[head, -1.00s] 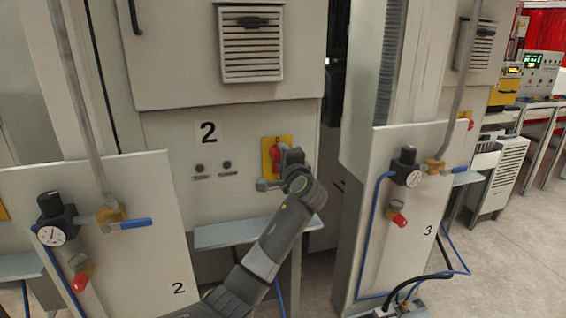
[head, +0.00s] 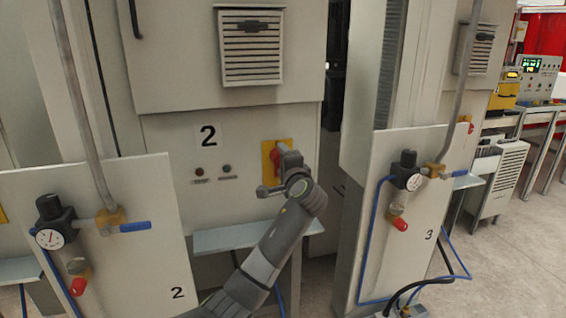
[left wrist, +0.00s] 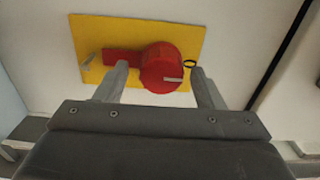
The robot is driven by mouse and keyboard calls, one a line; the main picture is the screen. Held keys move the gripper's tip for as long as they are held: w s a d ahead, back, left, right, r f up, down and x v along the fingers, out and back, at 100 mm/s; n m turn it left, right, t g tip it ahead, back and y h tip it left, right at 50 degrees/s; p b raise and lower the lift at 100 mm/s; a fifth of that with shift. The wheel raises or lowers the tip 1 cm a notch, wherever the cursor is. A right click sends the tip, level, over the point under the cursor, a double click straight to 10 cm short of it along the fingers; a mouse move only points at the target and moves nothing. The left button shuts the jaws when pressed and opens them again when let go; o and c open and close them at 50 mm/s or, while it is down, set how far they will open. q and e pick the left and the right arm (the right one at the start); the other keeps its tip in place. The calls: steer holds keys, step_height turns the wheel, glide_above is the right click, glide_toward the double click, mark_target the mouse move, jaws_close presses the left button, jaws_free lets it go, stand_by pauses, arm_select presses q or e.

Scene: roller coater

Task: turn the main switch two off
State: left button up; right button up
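The main switch two is a red rotary knob (left wrist: 160,68) on a yellow plate (left wrist: 190,28), mounted on the cabinet panel marked 2. In the left wrist view its handle (left wrist: 113,57) points left, roughly level. My left gripper (left wrist: 158,70) is open, with one finger at the handle's side and the other just right of the round body. I cannot tell whether the fingers touch the knob. In the head view the yellow plate (head: 267,158) and a little of the red knob (head: 274,157) show behind my left gripper (head: 281,170). My right gripper is not in view.
Two small indicators (head: 213,170) sit left of the switch. A narrow grey shelf (head: 225,239) juts out below it. Panels with gauges and blue-handled valves (head: 134,226) stand at left and right. A dark gap opens right of the cabinet.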

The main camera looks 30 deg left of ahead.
arm_select(q)
steer(key=shift+d, duration=0.1)
steer(key=b+v, duration=0.4)
steer(key=v, duration=1.3)
steer(key=shift+s, duration=0.2)
